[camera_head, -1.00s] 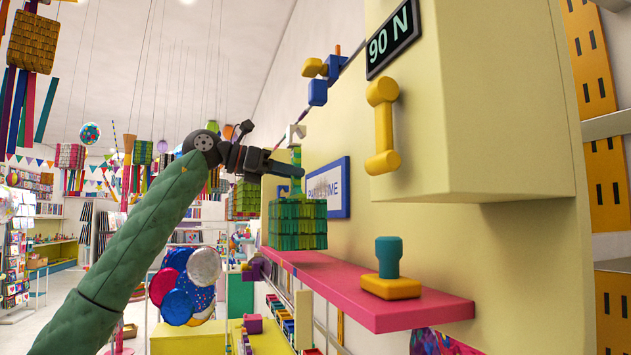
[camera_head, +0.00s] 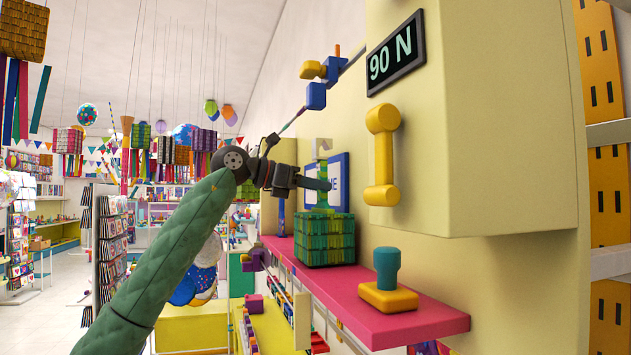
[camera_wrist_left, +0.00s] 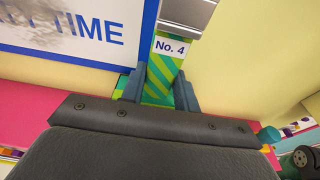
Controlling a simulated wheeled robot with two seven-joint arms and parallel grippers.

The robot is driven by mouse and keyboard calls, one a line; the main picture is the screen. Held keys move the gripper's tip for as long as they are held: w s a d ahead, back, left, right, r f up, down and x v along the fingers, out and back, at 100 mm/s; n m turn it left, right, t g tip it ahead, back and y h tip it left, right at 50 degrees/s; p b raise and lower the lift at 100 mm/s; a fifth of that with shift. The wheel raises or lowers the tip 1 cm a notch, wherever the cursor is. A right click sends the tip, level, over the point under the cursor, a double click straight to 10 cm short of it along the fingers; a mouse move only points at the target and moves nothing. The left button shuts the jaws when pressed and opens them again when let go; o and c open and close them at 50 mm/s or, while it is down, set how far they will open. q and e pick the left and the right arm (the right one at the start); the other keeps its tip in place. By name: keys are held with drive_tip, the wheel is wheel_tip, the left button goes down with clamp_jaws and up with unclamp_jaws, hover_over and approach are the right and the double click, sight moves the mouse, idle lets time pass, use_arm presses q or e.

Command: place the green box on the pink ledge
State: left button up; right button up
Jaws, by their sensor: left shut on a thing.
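The green box (camera_head: 325,241), woven with yellow-green bands, appears over the pink ledge (camera_head: 425,319) in the head view. Its base looks level with the ledge top, but I cannot tell whether it touches. A green striped upright piece rises from the box. My left gripper (camera_head: 318,184) is shut on this piece above the box. In the left wrist view the gripper (camera_wrist_left: 161,88) has a finger on each side of the striped piece (camera_wrist_left: 163,72), which bears a "No. 4" label. My right gripper is not in view.
A teal knob on a yellow base (camera_head: 388,296) stands on the ledge, right of the box. A cream cabinet (camera_head: 490,140) with a yellow handle (camera_head: 383,155) juts out above. A blue-framed sign (camera_head: 341,172) hangs behind the gripper.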

use_arm(q)
drive_tip(key=shift+f, duration=0.2)
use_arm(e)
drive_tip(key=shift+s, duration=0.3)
use_arm(q)
drive_tip(key=shift+f, duration=0.1)
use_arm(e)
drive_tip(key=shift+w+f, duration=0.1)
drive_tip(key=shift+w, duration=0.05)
use_arm(q)
drive_tip(key=o, duration=1.1)
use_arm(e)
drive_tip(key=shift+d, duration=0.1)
